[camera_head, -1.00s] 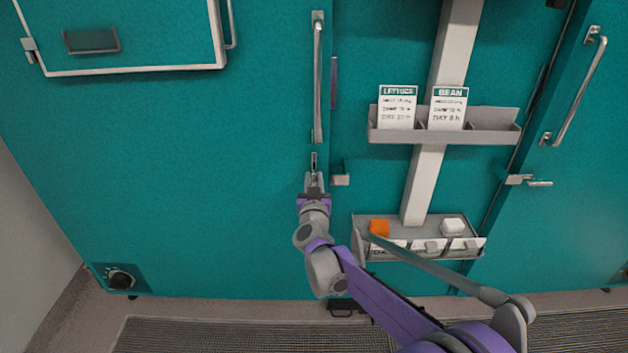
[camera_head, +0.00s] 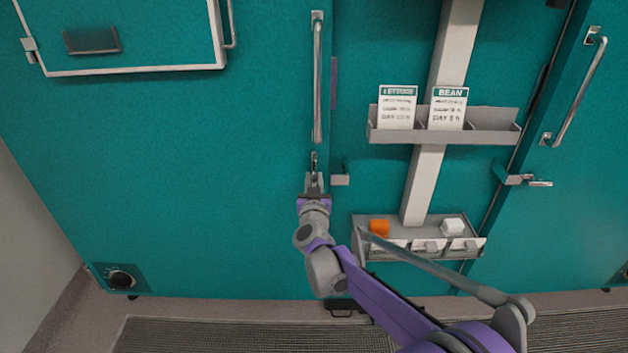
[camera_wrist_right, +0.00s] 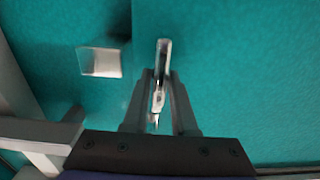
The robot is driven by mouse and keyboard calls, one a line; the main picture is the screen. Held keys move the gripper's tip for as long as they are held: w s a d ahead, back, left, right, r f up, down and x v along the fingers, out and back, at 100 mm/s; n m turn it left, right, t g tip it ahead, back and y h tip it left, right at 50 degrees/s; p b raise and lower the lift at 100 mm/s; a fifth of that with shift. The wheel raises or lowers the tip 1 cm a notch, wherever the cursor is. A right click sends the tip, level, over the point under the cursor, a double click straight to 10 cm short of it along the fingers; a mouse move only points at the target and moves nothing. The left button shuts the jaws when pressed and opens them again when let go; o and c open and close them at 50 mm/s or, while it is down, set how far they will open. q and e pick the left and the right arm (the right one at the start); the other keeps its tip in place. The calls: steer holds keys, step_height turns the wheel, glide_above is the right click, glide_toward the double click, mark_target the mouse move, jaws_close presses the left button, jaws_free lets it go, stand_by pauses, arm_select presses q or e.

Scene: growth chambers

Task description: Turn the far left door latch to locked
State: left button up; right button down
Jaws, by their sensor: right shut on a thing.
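The far left door (camera_head: 230,200) is a large teal panel with a long vertical metal handle (camera_head: 317,80). Its small metal latch (camera_head: 314,160) sits just below the handle and points upright, along the door edge. My right gripper (camera_head: 314,176) is at the latch and shut on it. In the right wrist view the latch (camera_wrist_right: 162,62) stands upright between the two fingers of my right gripper (camera_wrist_right: 159,92), which hide part of it. A grey catch block (camera_head: 340,180) sits on the frame right of the latch, apart from it; it also shows in the right wrist view (camera_wrist_right: 100,62). My left gripper is not in view.
Right of the door, a grey shelf (camera_head: 445,138) holds lettuce and bean cards. A lower tray (camera_head: 372,250) holds an orange block (camera_head: 379,227) and a white block (camera_head: 453,226). Another teal door with a handle (camera_head: 580,90) and a sideways latch (camera_head: 540,183) is at the right.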

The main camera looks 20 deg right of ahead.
steer(key=shift+d+m, duration=0.1)
steer(key=shift+m, duration=0.7)
steer(key=shift+s+d+m+p, duration=0.1)
steer(key=shift+m+p, duration=0.5)
steer(key=shift+m, duration=0.4)
steer(key=m, duration=0.2)
steer(key=m+p, duration=0.1)
steer(key=m, duration=0.2)
steer(key=shift+d+f, duration=0.15)
steer(key=shift+d, duration=0.05)
steer(key=shift+s+d+f+m+p, duration=0.15)
steer(key=shift+m+p, duration=0.25)
steer(key=shift+m, duration=1.05)
steer(key=shift+w+a+f+m+p, duration=0.1)
steer(key=shift+m+p, duration=0.35)
steer(key=shift+m, duration=0.95)
steer(key=shift+s+d+f+m+p, duration=0.15)
steer(key=shift+m+p, duration=0.25)
steer(key=shift+m, duration=1.05)
steer(key=shift+w+a+f+m, duration=0.1)
steer(key=shift+w+m, duration=0.05)
steer(key=shift+m, duration=0.35)
steer(key=c, duration=0.8)
jaws_free()
steer(key=shift+o, duration=0.2)
